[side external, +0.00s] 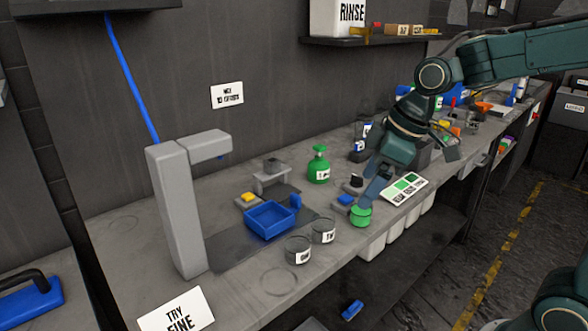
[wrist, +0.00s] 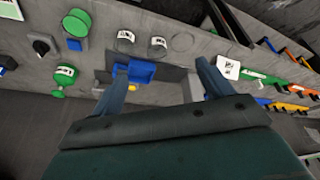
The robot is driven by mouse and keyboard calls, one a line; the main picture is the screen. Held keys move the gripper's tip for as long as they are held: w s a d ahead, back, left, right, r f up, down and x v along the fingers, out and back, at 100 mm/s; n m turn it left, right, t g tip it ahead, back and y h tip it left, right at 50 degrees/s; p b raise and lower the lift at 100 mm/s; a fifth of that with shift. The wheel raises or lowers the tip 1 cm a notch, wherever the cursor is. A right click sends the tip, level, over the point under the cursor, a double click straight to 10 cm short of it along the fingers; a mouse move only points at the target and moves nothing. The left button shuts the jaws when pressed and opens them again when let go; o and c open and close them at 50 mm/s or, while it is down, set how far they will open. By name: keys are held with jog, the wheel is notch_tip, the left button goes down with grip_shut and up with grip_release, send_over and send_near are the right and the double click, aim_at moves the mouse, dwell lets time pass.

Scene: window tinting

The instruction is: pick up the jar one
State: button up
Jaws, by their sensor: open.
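Jar one (side external: 298,250) is a dark, see-through round jar with a white label that seems to read ONE. It stands upright near the bench's front edge. A like jar, labelled TWO (side external: 323,231), stands just right of it. In the wrist view, jar one (wrist: 157,46) is the right one of the pair and jar two (wrist: 125,40) the left. My gripper (side external: 410,180) is open and empty, above the bench to the right of both jars. Its fingers also show spread in the wrist view (wrist: 160,72). It touches neither jar.
A blue tray (side external: 270,236) sits behind the jars, beside a grey post (side external: 172,210). A green round item (side external: 360,216) and a green bottle (side external: 319,166) stand near my gripper. A ring mark (side external: 279,282) lies on bare bench in front of jar one.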

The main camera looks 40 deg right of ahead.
aim_at(300, 231)
jog(key=w+a+f+n+g+y, duration=0.1)
jog(key=w+f+n, duration=0.3)
jog(key=w+f, duration=0.4)
jog(key=w+y, duration=0.1)
jog(key=w, duration=0.2)
jog(key=shift+w+f+n, duration=0.3)
jog(key=shift+w+n, duration=0.05)
jog(key=shift+n, duration=0.05)
jog(key=shift+a+f, duration=0.1)
jog(key=shift+a, duration=0.05)
jog(key=shift+g, duration=0.3)
jog(key=shift+x, duration=4.2)
jog(key=shift+x, duration=2.5)
jog(key=c, duration=1.1)
